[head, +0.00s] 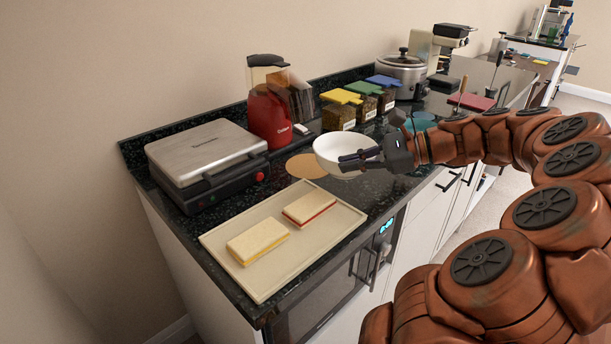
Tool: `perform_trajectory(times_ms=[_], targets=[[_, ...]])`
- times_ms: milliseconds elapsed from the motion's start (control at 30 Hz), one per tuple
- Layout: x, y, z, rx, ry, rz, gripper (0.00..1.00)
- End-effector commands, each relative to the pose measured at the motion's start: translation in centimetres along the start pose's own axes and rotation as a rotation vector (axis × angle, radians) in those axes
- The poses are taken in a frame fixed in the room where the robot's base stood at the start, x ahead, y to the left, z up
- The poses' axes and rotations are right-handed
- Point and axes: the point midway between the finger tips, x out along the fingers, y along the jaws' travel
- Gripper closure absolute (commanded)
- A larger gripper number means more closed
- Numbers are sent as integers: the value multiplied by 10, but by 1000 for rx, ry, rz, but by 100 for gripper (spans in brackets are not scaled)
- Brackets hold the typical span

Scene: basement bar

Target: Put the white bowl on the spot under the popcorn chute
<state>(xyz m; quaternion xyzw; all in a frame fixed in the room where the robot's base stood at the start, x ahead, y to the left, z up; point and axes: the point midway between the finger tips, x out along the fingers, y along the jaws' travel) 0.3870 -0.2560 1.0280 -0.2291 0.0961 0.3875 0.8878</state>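The white bowl (330,151) is upright beside the red popcorn maker (268,112), to its right and nearer the front of the counter. My gripper (358,160) is at the bowl's right front side, with its dark fingers closed on the bowl's wall. The bowl appears to be held just above the counter, but the gap under it is hard to judge. A round tan spot (304,167) lies on the dark counter in front of the popcorn maker. The bowl covers part of the spot's right edge in this view. The popcorn maker's chute is not clearly visible.
A grill press (205,155) stands left of the spot. A tray (225,240) with two sandwiches lies in front. Several jars with coloured lids (340,115) and a slow cooker (402,75) stand behind the bowl on the black counter (285,193).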

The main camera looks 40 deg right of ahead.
Motion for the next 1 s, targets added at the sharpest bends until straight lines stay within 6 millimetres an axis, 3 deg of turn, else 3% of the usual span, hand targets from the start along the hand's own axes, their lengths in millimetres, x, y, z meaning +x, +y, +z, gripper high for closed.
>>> perform_trajectory(times_ms=[133,267,800,1000], targets=[[-7,11,-11,-5,-7,12,100],[-3,8,-13,-7,-9,19,100],[73,-73,-24,-7,-5,20,100],[91,-94,-28,-6,-6,16,100]])
